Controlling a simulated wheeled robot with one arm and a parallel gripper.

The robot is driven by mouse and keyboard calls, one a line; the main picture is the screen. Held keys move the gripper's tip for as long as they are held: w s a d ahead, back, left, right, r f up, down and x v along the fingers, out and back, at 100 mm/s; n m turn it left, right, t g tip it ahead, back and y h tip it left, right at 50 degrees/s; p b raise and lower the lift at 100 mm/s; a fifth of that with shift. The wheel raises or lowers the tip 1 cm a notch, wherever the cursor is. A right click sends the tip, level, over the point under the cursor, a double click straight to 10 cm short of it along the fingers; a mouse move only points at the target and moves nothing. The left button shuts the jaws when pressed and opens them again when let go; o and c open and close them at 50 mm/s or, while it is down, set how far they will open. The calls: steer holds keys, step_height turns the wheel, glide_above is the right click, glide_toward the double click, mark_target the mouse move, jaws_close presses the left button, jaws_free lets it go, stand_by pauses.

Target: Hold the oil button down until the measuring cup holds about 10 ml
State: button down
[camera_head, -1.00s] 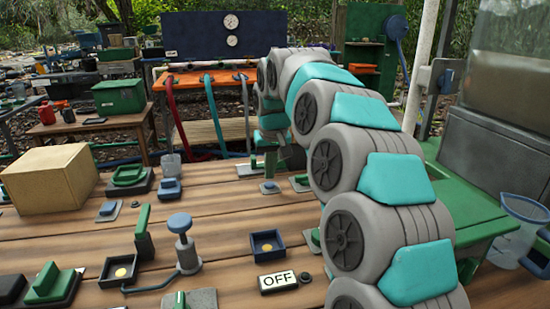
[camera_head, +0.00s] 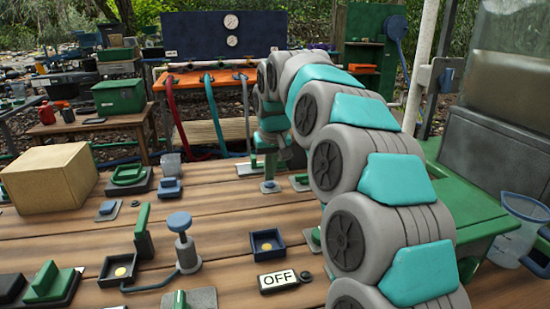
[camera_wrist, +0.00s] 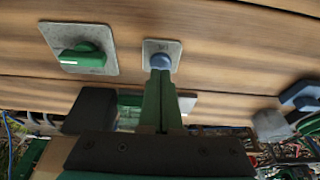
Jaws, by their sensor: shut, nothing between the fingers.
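My gripper (camera_head: 269,178) is shut and empty, pointing down over a small blue button on a grey plate (camera_head: 270,188) behind the middle of the wooden bench. In the wrist view the green fingertips (camera_wrist: 160,78) overlap the blue button (camera_wrist: 160,61); I cannot tell whether it is pressed in. No label shows that it is the oil button. I cannot read a liquid level in either.
A green knob on a grey plate (camera_wrist: 80,58) is left of the button in the wrist view. A cardboard-coloured box (camera_head: 48,180), a blue-topped post (camera_head: 183,240), a dark blue tray (camera_head: 267,244) and an OFF sign (camera_head: 278,281) are on the bench.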

steer(key=shift+f, duration=0.55)
stand_by(1.1)
stand_by(0.6)
steer(key=shift+r+p, duration=0.3)
steer(key=shift+r, duration=0.6)
